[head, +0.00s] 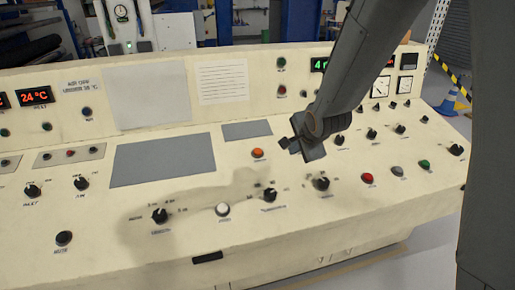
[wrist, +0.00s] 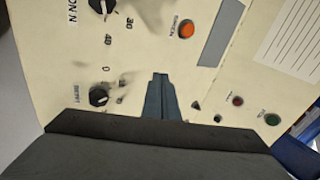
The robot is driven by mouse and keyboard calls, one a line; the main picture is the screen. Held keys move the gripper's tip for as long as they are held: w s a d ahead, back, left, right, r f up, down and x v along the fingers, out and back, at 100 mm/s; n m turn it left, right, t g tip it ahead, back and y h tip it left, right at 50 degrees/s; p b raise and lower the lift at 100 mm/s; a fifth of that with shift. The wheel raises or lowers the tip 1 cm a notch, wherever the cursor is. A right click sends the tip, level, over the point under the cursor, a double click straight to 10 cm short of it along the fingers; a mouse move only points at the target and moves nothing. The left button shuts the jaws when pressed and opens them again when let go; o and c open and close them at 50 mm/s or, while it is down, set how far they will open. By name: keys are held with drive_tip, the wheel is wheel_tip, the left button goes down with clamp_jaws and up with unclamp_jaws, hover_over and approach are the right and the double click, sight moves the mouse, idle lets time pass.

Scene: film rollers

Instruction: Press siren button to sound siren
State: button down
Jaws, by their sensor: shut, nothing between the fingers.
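The siren button is a round orange button (head: 258,153) on the sloping cream console, below a small grey plate. It also shows in the wrist view near the top (wrist: 186,30), with a label beside it that seems to read SIREN. My gripper (head: 291,146) is shut and empty, just right of the orange button in the head view and apart from it. In the wrist view the closed fingertips (wrist: 160,77) point up the picture, below and left of the button, with bare panel between.
The cream console has black knobs (head: 270,195), a white button (head: 222,209) and a red button (head: 367,178) around the orange one. A large grey plate (head: 163,160) lies to the left. A paper sheet (head: 223,82) is on the upright back panel.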

drive_tip(key=w+a+r+m+t+y+p, duration=0.2)
drive_tip(key=w+a+r+m+y, duration=0.1)
drive_tip(key=w+a+m, duration=0.4)
drive_tip(key=a, duration=0.3)
drive_tip(key=shift+w+r+t+y, duration=0.3)
drive_tip(key=shift+t, duration=0.1)
drive_tip(key=shift+f, duration=0.1)
drive_tip(key=b, duration=0.7)
hover_over(258, 151)
drive_tip(key=s+d, duration=0.1)
drive_tip(key=s, duration=0.1)
wheel_tip(258, 151, down, 7)
drive_tip(key=shift+f, duration=0.2)
drive_tip(key=shift+f+b, duration=0.35)
drive_tip(key=shift+f, duration=0.15)
drive_tip(key=shift+f, duration=0.1)
idle(0.3)
drive_tip(key=shift+w+a+f, duration=0.1)
drive_tip(key=shift+w+f, duration=0.05)
drive_tip(key=shift+f, duration=0.15)
